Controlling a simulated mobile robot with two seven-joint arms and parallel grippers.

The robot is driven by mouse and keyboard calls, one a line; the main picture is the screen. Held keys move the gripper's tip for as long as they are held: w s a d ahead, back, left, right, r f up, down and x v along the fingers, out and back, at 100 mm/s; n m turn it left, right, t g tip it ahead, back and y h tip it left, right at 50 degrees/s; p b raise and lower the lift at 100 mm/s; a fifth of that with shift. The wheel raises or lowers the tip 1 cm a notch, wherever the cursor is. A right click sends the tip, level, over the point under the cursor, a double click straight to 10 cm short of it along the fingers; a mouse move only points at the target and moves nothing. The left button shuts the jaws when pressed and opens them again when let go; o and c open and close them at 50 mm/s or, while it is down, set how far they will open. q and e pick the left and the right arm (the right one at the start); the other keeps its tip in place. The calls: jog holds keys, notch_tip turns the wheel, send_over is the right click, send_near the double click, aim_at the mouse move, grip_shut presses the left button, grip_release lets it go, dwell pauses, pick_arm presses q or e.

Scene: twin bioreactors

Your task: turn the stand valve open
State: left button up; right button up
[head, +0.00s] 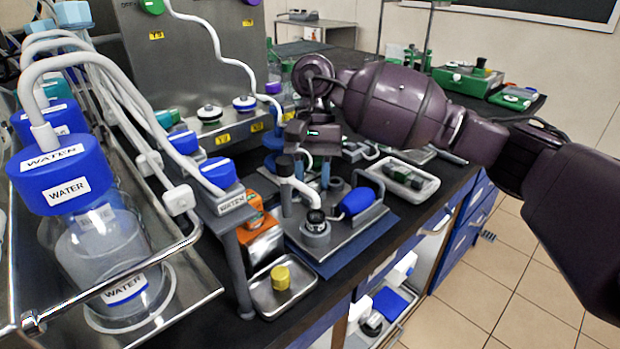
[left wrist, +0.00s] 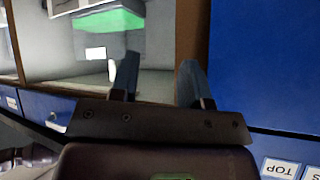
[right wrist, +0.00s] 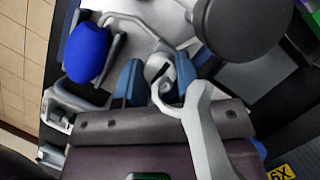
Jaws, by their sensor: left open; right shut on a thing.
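The stand (head: 345,225) is a grey base with posts, a white bent tube and a blue bulb (head: 357,201), set on a blue mat. My right gripper (head: 325,178) reaches down over the stand from behind. In the right wrist view its blue fingers (right wrist: 158,80) are shut on a small pale grey rounded part with a dark slot, which looks like the stand valve (right wrist: 158,66). The valve's turn angle cannot be told, and my gripper hides it in the head view. My left gripper (left wrist: 156,85) is open and empty, in front of a cabinet.
A metal tray (head: 262,303) with a yellow cap (head: 280,278) stands in front of the stand. Bottles labelled water (head: 65,185) fill a rack at left. A white tray (head: 425,187) lies at right. In the right wrist view, a white tube (right wrist: 205,135) passes close by my gripper.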

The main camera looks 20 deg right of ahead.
jog(key=shift+n, duration=0.3)
dwell(0.4)
pick_arm(q)
jog(key=shift+f, duration=0.1)
pick_arm(e)
jog(key=o, duration=0.9)
jog(key=shift+o, duration=0.2)
jog(key=shift+r, duration=0.1)
pick_arm(q)
jog(key=shift+s+a+p, duration=0.15)
jog(key=shift+s+p, duration=0.15)
jog(key=shift+p, duration=0.2)
pick_arm(e)
jog(key=v, duration=1)
jog(key=shift+w+r, duration=0.2)
jog(key=shift+r, duration=0.1)
jog(key=shift+r, duration=0.15)
